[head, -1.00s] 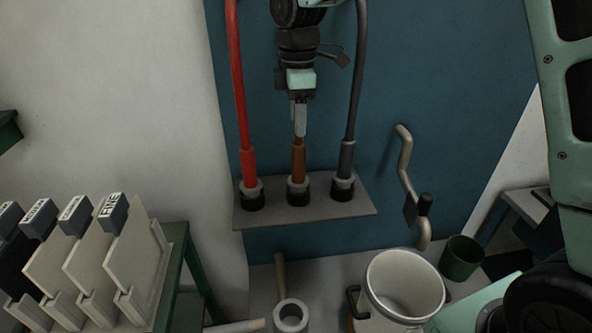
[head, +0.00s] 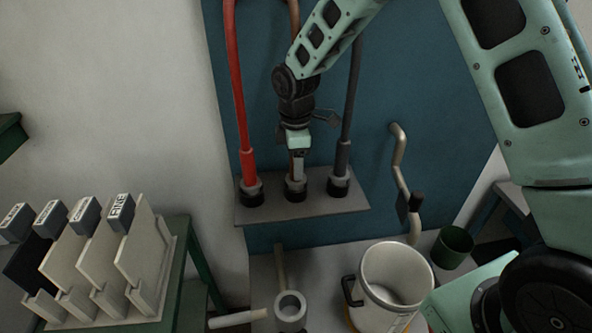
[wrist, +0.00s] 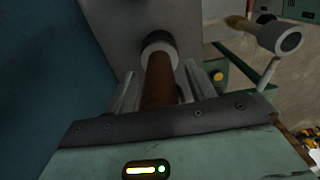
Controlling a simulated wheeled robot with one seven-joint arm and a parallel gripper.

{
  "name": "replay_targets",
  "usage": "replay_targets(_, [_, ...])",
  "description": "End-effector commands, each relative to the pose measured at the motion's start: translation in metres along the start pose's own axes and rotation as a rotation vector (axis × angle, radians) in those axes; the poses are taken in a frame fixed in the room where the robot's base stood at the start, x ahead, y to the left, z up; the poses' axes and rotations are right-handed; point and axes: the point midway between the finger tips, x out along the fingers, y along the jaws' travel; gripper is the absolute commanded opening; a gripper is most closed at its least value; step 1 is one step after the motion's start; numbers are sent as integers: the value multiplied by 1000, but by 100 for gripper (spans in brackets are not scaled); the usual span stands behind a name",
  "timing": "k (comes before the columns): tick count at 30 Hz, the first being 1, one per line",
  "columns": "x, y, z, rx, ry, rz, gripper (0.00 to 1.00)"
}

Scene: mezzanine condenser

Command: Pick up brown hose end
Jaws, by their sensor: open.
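The brown hose end (wrist: 158,82) stands upright in a dark socket with a grey collar (head: 296,187), the middle one of three on a grey shelf. In the head view my gripper (head: 297,172) is low in front of it and hides most of it; some brown hose (head: 293,14) shows above my wrist. In the wrist view my gripper's fingers (wrist: 157,92) are apart, one on each side of the brown hose end, with the collar just beyond the tips. Whether a finger touches the hose is not clear.
A red hose (head: 240,100) stands close on the left and a dark grey hose (head: 349,110) close on the right, both in the shelf (head: 315,208). A bent metal handle (head: 401,165) is on the blue wall panel. A white bucket (head: 392,280) stands below right.

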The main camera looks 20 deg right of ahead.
Motion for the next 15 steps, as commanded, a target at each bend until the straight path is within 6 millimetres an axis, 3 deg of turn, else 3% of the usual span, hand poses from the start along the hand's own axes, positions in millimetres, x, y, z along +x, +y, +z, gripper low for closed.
replay_targets(4, [0, 0, 0, 0, 0, 0, 55])
replay_targets(5, [0, 0, 0, 0, 0, 0, 49])
replay_targets(10, [0, 0, 0, 0, 0, 0, 2])
replay_targets(15, [0, 0, 0, 1, 1, 1, 0])
